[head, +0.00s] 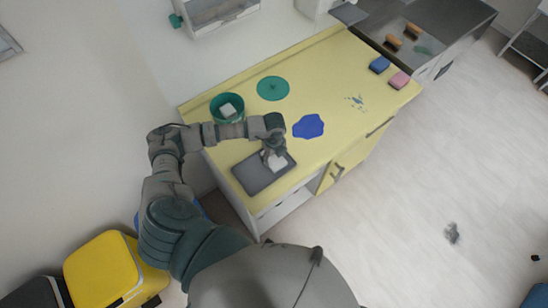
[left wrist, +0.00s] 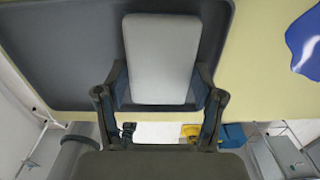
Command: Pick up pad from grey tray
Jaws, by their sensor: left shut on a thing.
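The grey tray (head: 254,181) lies on the near left part of the yellow counter. A white pad (head: 278,162) is at the tray's right side, partly hidden by my left gripper (head: 273,153). In the left wrist view the pad (left wrist: 161,55) is a pale rounded block, standing out against the dark grey tray (left wrist: 60,55). The fingers of my left gripper (left wrist: 160,100) touch both sides of the pad's near end and are shut on it. I cannot tell whether the pad is clear of the tray floor. My right gripper is not in view.
On the yellow counter (head: 330,95) are a green bowl (head: 240,105) with a white block in it, a green disc (head: 273,88), a blue spill-like patch (head: 308,126), and blue and pink sponges (head: 399,80) at the far right. A yellow bin (head: 103,270) stands at the lower left.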

